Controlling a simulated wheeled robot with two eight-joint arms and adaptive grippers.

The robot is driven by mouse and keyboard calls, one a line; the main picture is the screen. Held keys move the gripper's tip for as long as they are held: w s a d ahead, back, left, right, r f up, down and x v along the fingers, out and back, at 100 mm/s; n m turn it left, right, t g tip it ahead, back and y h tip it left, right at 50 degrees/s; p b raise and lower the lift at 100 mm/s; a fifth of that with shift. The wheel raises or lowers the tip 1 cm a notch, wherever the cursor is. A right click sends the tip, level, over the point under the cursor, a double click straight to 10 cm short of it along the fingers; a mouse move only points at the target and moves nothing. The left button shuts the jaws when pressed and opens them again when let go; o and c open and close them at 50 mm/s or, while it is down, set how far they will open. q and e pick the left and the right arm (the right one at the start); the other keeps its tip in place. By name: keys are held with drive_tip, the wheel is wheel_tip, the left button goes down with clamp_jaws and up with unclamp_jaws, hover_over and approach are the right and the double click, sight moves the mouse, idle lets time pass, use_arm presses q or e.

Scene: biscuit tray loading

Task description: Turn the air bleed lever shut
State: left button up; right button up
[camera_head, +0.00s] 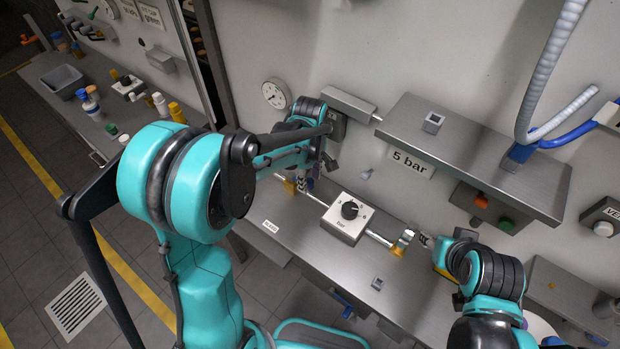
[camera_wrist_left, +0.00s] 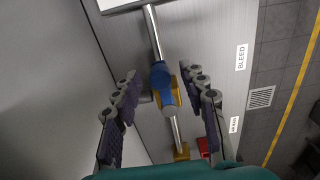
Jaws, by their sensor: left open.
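My left gripper (camera_head: 306,184) reaches down to the left end of the metal pipe above the counter. In the left wrist view my left gripper (camera_wrist_left: 162,112) is open, one finger on each side of a blue valve piece (camera_wrist_left: 160,76) that sits on the pipe. The fingers appear apart from it.
A white box with a black knob (camera_head: 349,209) stands on the pipe (camera_head: 380,238). A yellow pipe support (camera_wrist_left: 182,151) and a red part (camera_wrist_left: 203,147) lie near the left gripper. A grey shelf (camera_head: 475,150) overhangs the right. A 5 bar label (camera_head: 410,163) is on the wall.

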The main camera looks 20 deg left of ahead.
use_arm(q)
clamp_jaws()
drive_tip(key=shift+s, duration=0.1)
drive_tip(key=s+a+m+b, duration=0.2)
drive_tip(key=a+m, duration=0.6)
drive_tip(key=m, duration=1)
drive_tip(key=shift+s+a, duration=0.4)
drive_tip(key=shift+s, duration=0.55)
